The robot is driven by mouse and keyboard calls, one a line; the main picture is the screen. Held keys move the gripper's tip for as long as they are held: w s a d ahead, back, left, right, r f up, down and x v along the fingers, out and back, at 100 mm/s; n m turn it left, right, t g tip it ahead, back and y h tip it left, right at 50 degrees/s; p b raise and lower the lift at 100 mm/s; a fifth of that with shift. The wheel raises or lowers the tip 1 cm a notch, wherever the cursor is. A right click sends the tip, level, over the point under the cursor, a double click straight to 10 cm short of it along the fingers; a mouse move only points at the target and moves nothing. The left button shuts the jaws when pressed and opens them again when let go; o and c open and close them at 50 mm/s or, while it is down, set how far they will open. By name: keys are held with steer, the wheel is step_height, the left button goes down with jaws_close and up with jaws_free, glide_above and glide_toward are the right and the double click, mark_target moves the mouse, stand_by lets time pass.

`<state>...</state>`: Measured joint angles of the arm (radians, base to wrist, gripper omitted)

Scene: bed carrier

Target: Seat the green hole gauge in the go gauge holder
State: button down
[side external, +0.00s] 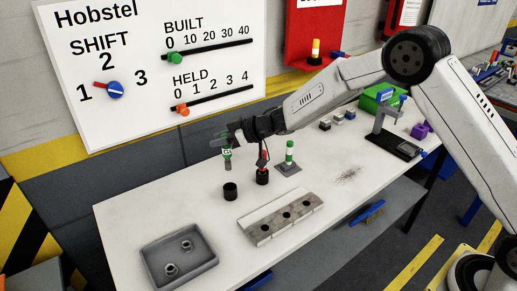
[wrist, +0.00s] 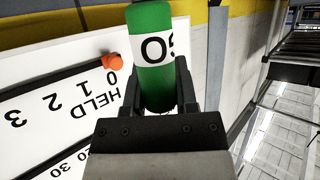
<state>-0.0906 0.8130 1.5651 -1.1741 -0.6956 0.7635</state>
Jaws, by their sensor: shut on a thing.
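My gripper (side external: 226,138) is shut on the green hole gauge (side external: 227,153), holding it upright in the air above the table. In the wrist view the green gauge (wrist: 150,85) sits between the two fingers (wrist: 158,88), with a white band lettered GO. A short black round holder (side external: 230,191) stands on the table almost directly below the gauge, with a clear gap between them. It looks empty and appears to be the go gauge holder. A second black holder (side external: 262,177) to its right has a red-marked gauge (side external: 263,157) standing in it.
A green-and-white post (side external: 290,153) on a grey square base (side external: 288,169) stands right of the holders. A grey block with holes (side external: 280,215) lies in front. A grey tray (side external: 180,255) holds two metal rings at front left. The left table area is clear.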

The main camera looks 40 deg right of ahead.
steer(key=shift+f, duration=0.1)
stand_by(0.4)
steer(key=shift+f, duration=2.8)
steer(key=shift+f, duration=2)
steer(key=shift+c, duration=1.6)
jaws_free()
steer(key=v, duration=0.7)
steer(key=shift+s+d, duration=0.25)
steer(key=shift+d, duration=0.05)
steer(key=shift+r, duration=0.1)
